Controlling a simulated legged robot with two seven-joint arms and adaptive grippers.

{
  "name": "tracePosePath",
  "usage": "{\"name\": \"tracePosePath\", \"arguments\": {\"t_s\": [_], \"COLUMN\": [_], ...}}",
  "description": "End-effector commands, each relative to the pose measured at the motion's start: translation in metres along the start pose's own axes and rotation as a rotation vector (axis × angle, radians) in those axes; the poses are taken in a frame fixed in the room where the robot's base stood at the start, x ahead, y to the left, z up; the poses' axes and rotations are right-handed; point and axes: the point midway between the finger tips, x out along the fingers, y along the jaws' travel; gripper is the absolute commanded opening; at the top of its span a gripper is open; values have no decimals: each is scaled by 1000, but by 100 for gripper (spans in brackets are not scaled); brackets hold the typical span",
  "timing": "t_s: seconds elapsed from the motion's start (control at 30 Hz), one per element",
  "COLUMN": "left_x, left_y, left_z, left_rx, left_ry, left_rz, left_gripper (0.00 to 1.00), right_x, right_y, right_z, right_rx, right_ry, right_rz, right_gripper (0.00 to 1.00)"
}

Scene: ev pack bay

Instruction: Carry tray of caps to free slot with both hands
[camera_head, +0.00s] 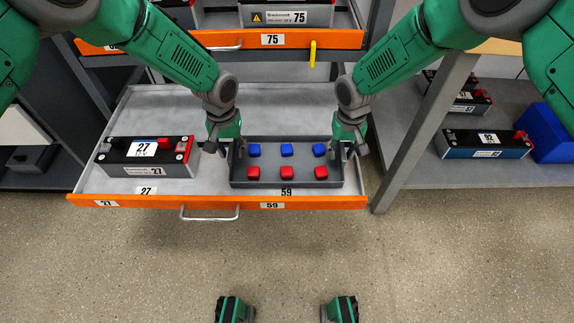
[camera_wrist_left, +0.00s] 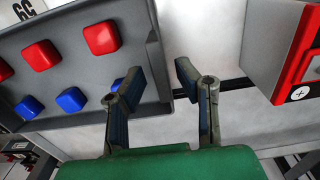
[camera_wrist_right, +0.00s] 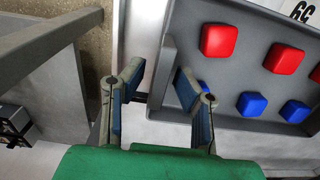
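The grey tray (camera_head: 240,182) sits in the pulled-out drawer, behind a 59 label. It holds several caps, blue (camera_head: 287,150) in the back row and red (camera_head: 287,173) in the front row. My left gripper (camera_head: 226,146) is at the tray's left wall, open; in the left wrist view (camera_wrist_left: 160,80) its fingers stand either side of that wall. My right gripper (camera_head: 348,146) is at the right wall, open, and in the right wrist view (camera_wrist_right: 158,82) its fingers also stand either side of the wall. I cannot tell whether any finger touches it.
A black and red battery (camera_head: 148,157) marked 27 stands left of the tray in the same drawer (camera_head: 215,203). A drawer marked 75 (camera_head: 330,39) is above. A grey post (camera_head: 425,130) stands to the right, with batteries (camera_head: 483,144) and a blue bin (camera_head: 548,133) beyond. Floor in front is clear.

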Motion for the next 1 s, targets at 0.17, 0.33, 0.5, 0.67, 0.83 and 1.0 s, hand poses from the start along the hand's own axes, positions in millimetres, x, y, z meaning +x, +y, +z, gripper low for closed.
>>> {"name": "tracePosePath", "arguments": {"t_s": [0.17,0.33,0.5,0.67,0.83,1.0], "left_x": [-18,-55,-89,-110,-119,-120], "left_y": [1,3,4,5,5,6], "left_z": [-1,-1,-1,-1,-1,0], "left_rx": [0,1,1,1,1,1], "left_ry": [3,4,3,2,0,0], "left_rz": [-3,-4,-4,-4,-5,-5], "left_gripper": [28,28,28,28,28,28], "right_x": [0,0,0,1,-3,-28], "right_y": [1,2,2,2,2,2], "right_z": [0,0,0,0,-1,-2], "right_rx": [0,1,1,1,1,2], "right_ry": [0,0,-1,-1,0,3], "right_rz": [0,-1,0,0,0,0], "right_gripper": [27,27,27,27,27,27]}}
